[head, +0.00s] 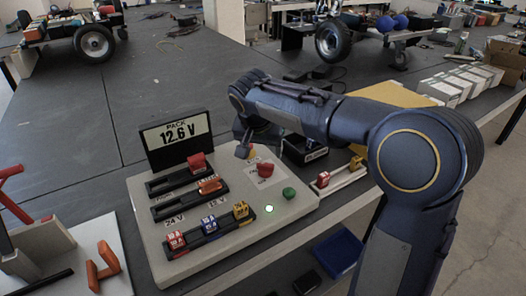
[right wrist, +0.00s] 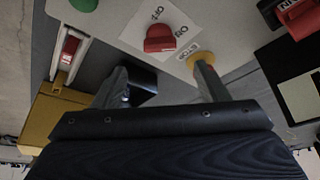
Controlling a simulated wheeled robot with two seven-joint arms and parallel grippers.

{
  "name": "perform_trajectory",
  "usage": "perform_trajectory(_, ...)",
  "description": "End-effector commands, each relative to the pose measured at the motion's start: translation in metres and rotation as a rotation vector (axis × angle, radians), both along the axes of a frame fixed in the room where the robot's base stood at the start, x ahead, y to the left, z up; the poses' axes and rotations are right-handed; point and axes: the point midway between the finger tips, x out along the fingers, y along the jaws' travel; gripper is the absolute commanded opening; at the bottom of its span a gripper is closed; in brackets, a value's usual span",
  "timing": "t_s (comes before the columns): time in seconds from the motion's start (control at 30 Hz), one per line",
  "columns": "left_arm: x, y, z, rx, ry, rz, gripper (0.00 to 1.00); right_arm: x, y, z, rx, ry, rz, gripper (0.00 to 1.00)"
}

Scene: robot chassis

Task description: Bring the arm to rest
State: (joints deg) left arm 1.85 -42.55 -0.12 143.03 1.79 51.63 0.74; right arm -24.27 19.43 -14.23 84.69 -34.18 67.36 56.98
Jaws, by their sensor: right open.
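My right arm reaches in from the right in the head view. Its gripper (head: 244,146) hangs over the back right part of the light grey control panel (head: 150,205), partly hidden by the arm. In the right wrist view the gripper (right wrist: 160,78) is open, its two fingers apart with nothing held between them. A red knob (right wrist: 160,40) on a white label lies beyond the fingertips; it also shows in the head view (head: 265,169). One fingertip overlaps a yellow round part (right wrist: 204,58) of the panel; contact cannot be told. My left gripper is not in view.
The panel carries a display (head: 176,137) reading 12.6 V, a green button (head: 289,193), a lit lamp (head: 269,209) and slots with coloured blocks. A tray (head: 345,180) with red and yellow pieces sits to its right.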

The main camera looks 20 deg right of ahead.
Motion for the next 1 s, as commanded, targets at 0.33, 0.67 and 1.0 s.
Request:
perform_trajectory(0.33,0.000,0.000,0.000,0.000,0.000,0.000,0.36,0.000,0.000,0.000,0.000,0.000,0.000,0.67)
perform_trajectory(0.67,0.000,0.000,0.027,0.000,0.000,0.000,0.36,-0.056,-0.017,0.025,0.118,0.022,0.097,0.67)
perform_trajectory(1.0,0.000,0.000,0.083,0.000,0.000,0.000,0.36,-0.205,-0.003,0.060,0.328,-0.072,0.399,0.67)
